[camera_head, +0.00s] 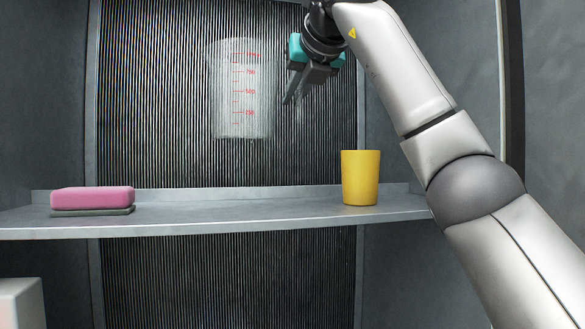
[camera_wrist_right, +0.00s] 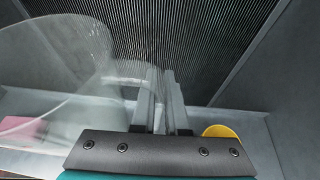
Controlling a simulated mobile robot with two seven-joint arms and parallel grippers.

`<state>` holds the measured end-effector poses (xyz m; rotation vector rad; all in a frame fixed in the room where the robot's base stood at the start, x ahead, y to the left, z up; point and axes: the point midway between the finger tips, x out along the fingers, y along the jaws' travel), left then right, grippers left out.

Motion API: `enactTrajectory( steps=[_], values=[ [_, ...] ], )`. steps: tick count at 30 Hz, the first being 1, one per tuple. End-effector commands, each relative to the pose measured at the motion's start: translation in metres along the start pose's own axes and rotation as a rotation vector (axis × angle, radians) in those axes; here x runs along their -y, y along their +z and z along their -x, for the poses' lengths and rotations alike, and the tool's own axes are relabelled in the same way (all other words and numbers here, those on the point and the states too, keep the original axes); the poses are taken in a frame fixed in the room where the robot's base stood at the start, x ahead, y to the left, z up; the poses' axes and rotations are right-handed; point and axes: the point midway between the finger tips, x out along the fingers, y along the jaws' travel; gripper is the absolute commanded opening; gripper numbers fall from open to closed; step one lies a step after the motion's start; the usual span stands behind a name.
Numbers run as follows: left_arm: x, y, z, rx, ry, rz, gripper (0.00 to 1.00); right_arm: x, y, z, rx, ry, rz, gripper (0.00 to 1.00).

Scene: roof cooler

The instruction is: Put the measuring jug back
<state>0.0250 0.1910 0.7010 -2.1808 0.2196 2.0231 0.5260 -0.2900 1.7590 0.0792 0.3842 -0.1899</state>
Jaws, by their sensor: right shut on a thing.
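The measuring jug (camera_head: 241,98) is clear with red markings. It is upright in the air above the shelf (camera_head: 240,212), in front of the ribbed back panel. My right gripper (camera_head: 293,92) is shut on the jug at its right side, where the handle seems to be; the clear handle is hard to make out. My left gripper is not in view.
A yellow cup (camera_head: 360,178) stands on the right part of the shelf. A pink sponge (camera_head: 92,199) on a dark pad lies at the left end. The shelf between them is clear. A pale box (camera_head: 20,303) shows at the lower left.

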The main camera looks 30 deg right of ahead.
Motion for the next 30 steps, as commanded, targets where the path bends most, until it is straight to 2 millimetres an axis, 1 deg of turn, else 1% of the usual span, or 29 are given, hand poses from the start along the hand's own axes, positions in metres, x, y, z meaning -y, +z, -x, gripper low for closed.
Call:
enactTrajectory(
  steps=[1,3,9,16,21,23,26,30],
  values=[
    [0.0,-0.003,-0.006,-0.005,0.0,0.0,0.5,0.001,-0.013,-0.006,-0.001,-0.001,0.0,0.0],
    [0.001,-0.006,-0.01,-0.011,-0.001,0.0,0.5,0.002,-0.027,-0.011,-0.001,-0.001,0.001,0.0],
    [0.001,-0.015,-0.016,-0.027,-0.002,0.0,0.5,0.003,-0.056,-0.023,0.0,-0.001,0.0,0.0],
    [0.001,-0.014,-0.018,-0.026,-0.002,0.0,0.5,0.004,-0.07,-0.029,0.0,-0.001,-0.001,0.0],
    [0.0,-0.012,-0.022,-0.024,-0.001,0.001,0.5,0.005,-0.092,-0.038,0.0,-0.001,0.0,0.0],
    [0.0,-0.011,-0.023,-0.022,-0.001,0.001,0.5,0.005,-0.097,-0.04,0.001,0.0,-0.001,0.0],
    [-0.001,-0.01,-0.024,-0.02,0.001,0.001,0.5,0.005,-0.1,-0.041,0.002,0.0,-0.002,0.0],
    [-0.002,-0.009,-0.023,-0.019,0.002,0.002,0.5,0.004,-0.1,-0.041,0.002,0.001,-0.003,0.0]
  ],
)
